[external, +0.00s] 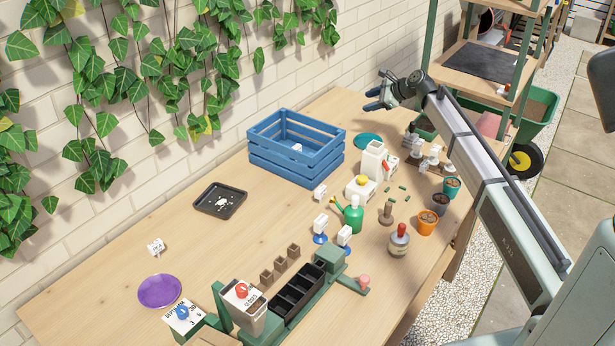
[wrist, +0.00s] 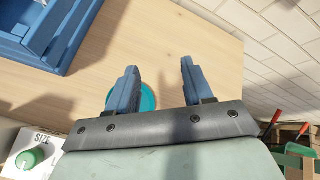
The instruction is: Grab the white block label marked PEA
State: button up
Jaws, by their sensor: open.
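Several small white block labels are in the external view, and their lettering is too small to read, so I cannot tell which is marked PEA. One label (external: 156,246) lies on the left of the table, and another (external: 320,190) stands in front of the blue crate (external: 296,160). Two more, a left one (external: 320,223) and a right one (external: 344,235), are on blue bases. A white piece (external: 297,148) is inside the crate. My gripper (external: 370,98) is open and empty, raised above the table's far end; its blue fingers are apart in the wrist view (wrist: 158,68).
A teal saucer (external: 367,141) is below my gripper, partly behind a finger in the wrist view (wrist: 149,98). A white box with a green knob (wrist: 30,157) is at lower left there. Bottles, pots and trays crowd the table's middle and right. Bare wood surrounds the black tray (external: 220,200).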

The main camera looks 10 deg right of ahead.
jog(key=s+a+r+n+g, duration=0.1)
jog(key=s+a+n+g, duration=0.1)
jog(key=a, duration=0.9)
jog(key=s+a+r+n+g, duration=0.1)
jog(key=s+a+r+g, duration=0.15)
jog(key=a, duration=0.95)
jog(key=n+g+h, duration=0.3)
jog(key=n+h, duration=0.4)
jog(key=h, duration=0.1)
send_over(155, 243)
notch_tip(155, 243, down, 4)
jog(key=f, duration=0.8)
jog(key=shift+w+a+f, duration=0.1)
jog(key=shift+w+a, duration=0.1)
jog(key=shift+a, duration=0.1)
jog(key=shift+s+d+f, duration=0.15)
jog(key=shift+f, duration=1.15)
jog(key=shift+s+d+f, duration=0.1)
jog(key=shift+f, duration=1.15)
grip_shut()
